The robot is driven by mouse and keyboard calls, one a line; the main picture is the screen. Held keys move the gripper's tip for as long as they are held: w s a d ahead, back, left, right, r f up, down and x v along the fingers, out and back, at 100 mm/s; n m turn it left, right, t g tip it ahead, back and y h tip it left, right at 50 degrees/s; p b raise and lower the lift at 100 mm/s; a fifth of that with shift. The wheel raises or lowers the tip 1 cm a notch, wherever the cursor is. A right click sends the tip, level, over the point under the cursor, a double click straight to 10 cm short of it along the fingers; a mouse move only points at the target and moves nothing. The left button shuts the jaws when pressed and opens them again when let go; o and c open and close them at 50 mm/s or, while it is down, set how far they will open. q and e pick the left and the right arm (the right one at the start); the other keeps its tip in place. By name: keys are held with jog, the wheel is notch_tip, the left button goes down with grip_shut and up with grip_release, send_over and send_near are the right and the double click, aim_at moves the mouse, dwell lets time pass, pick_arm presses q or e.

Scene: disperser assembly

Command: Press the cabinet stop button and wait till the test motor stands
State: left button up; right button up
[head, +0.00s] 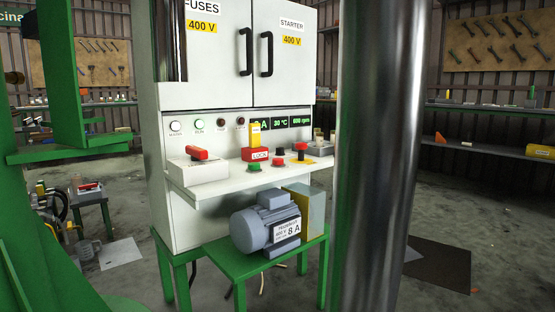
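The white cabinet (240,60) stands ahead, with a sloping control shelf (215,187). No stop label is readable. A red box marked LOCK (255,154) sits behind the green button. The display (298,122) reads 30 °C and about 650 rpm. The grey test motor (265,222) sits on a green stand (222,265) below; its shaft is not visible. Neither gripper is in view.
A thick metal column (380,150) blocks part of the right foreground. Green framework (60,80) fills the left. A red-handled switch (197,153) sits at the shelf's left. Indicator lamps (199,124) line the panel. A dark mat (435,265) lies on the floor at right.

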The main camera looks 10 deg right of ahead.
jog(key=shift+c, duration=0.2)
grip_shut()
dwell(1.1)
